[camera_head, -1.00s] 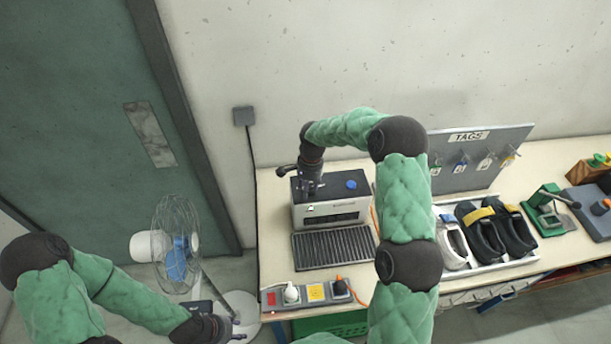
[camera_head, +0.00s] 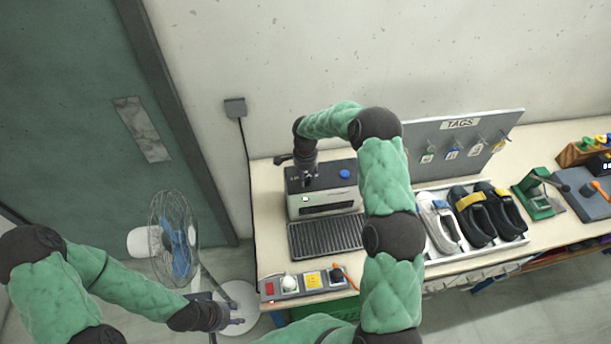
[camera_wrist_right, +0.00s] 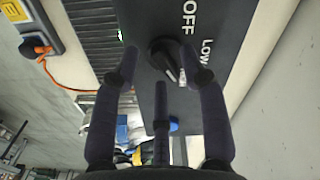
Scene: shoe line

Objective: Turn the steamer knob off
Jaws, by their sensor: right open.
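The steamer (camera_head: 325,208) is a grey and dark box on the bench, with a blue button (camera_head: 345,173) on its dark top. In the right wrist view its black knob (camera_wrist_right: 163,52) sits beside the white words OFF and LOW. A white mark shows near the knob's lower end; I cannot tell its exact setting. My right gripper (camera_head: 309,180) is over the left part of the steamer top. In the wrist view its open fingers (camera_wrist_right: 165,70) are on either side of the knob; contact is unclear. My left gripper (camera_head: 238,322) hangs low, away from the bench, its jaws too small to read.
A ribbed grille (camera_head: 326,237) lies before the steamer, with a switch panel (camera_head: 313,281) at the bench's front edge. A tray of shoes (camera_head: 430,262) and a TAGS board (camera_head: 440,133) are to the right. A fan (camera_head: 172,235) stands left of the bench.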

